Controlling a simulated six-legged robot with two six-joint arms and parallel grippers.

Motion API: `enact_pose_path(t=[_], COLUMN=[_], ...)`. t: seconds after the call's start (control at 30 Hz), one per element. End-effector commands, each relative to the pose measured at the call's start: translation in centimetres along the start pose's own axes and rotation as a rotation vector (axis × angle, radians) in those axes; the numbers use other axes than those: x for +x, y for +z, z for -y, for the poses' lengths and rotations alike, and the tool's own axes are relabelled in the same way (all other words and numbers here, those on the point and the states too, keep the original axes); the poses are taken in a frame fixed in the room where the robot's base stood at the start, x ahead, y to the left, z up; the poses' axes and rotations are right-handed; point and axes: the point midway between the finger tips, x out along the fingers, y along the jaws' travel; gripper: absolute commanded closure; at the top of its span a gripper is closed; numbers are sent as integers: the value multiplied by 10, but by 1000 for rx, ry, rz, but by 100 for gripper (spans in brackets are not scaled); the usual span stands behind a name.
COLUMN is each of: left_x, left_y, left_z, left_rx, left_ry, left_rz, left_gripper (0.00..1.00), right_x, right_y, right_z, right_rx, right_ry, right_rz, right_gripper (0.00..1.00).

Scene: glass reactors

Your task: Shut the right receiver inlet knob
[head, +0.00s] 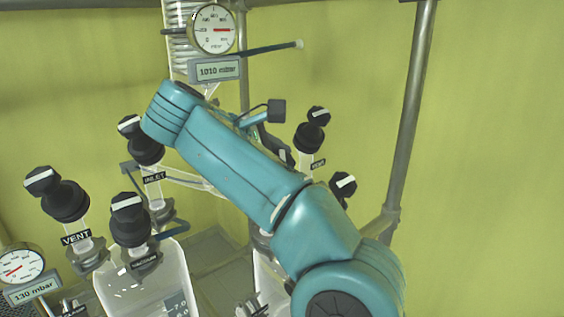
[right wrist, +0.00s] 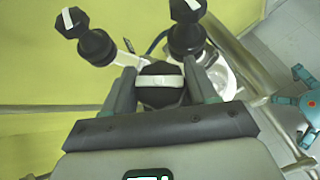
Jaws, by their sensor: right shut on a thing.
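A black knob (right wrist: 160,97) with a white stripe across its top sits between the fingers of my right gripper (right wrist: 163,80) in the right wrist view. The stripe runs about level, from finger to finger. The gripper is shut on this knob. In the head view my right arm covers the held knob and most of the gripper, so its label cannot be read. On the right glassware, a vent knob (head: 312,130) and another black knob (head: 343,186) show beside my arm. My left gripper is not in view.
Left glassware carries a vent knob (head: 57,194), an inlet knob (head: 142,143) and a vacuum knob (head: 129,220). A gauge (head: 213,29) above a 1010 mbar display (head: 216,70) stands at the top. A metal post (head: 412,110) rises at the right. Two more knobs flank the fingers (right wrist: 95,42), (right wrist: 187,35).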

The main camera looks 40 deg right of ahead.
Motion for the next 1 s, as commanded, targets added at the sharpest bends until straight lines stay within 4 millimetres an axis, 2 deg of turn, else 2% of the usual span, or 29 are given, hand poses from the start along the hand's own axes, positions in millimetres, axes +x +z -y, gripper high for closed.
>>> enact_pose_path(t=[0.6, 0.63, 0.67, 1.0], left_x=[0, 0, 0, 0], left_y=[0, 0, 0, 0], left_z=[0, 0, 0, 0], left_rx=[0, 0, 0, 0], left_ry=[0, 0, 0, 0], left_rz=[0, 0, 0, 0], left_gripper=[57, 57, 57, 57], right_x=[0, 0, 0, 0], right_y=[1, 1, 1, 1], right_z=[0, -1, 0, 0], right_rx=[23, 23, 23, 20], right_ry=[-28, -27, -28, -29], right_rz=[-3, -3, -3, -2], right_gripper=[73, 33, 23, 22])
